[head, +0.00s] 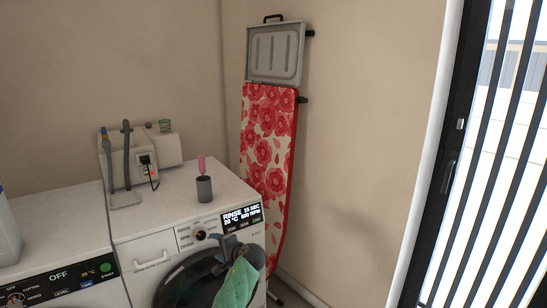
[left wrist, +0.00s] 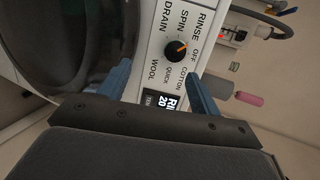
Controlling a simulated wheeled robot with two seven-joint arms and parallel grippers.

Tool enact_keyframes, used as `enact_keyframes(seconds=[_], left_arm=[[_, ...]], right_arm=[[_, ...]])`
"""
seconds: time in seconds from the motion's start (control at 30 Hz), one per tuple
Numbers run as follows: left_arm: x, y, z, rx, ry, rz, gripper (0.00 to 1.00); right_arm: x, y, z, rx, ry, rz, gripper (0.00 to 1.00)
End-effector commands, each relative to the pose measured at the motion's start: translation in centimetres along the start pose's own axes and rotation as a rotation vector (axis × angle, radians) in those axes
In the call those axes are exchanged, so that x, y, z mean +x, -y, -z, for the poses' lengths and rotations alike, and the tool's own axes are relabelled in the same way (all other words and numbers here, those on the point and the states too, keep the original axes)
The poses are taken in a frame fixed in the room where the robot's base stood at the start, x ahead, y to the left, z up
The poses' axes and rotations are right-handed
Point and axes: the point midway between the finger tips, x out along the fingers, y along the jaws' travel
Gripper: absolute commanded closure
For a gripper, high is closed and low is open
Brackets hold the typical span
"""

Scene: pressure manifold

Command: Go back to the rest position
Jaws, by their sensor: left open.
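My left gripper (head: 226,245) is at the front of the right washing machine (head: 152,250), by the upper right of its dark round door (head: 185,287). In the left wrist view its two blue fingers (left wrist: 160,86) are spread apart with nothing held between them. The control panel with the black program dial (left wrist: 177,50) shows beyond the fingers. The dial (head: 200,235) is left of the gripper in the head view, and the lit display (head: 242,216) is above it. Contact with the machine cannot be told. My right gripper is in neither view.
A grey cup (head: 204,190) with a pink item stands on the machine top. A white device (head: 140,150) with dark hoses is behind. A second machine (head: 60,250) is at left.

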Motion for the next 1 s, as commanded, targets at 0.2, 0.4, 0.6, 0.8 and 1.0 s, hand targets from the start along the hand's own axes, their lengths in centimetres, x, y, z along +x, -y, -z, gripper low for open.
enact_keyframes(seconds=[0.2,0.4,0.6,0.8,1.0], left_arm=[[-3.4,2.6,-0.2,-0.306,-0.090,-0.140,0.36],[-7.6,3.6,-1.3,-0.549,-0.174,-0.306,0.36],[-12.5,1.3,-4.3,-0.723,-0.234,-0.513,0.36],[-17.6,-2.5,-8.4,-0.814,-0.264,-0.709,0.36],[-22.3,-6.5,-13.0,-0.837,-0.274,-0.868,0.36]], right_arm=[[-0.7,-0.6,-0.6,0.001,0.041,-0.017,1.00],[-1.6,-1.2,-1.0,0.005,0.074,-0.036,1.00],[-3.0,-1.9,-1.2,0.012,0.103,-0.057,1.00],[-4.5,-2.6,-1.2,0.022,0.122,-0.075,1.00],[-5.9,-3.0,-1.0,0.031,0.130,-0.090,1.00]])
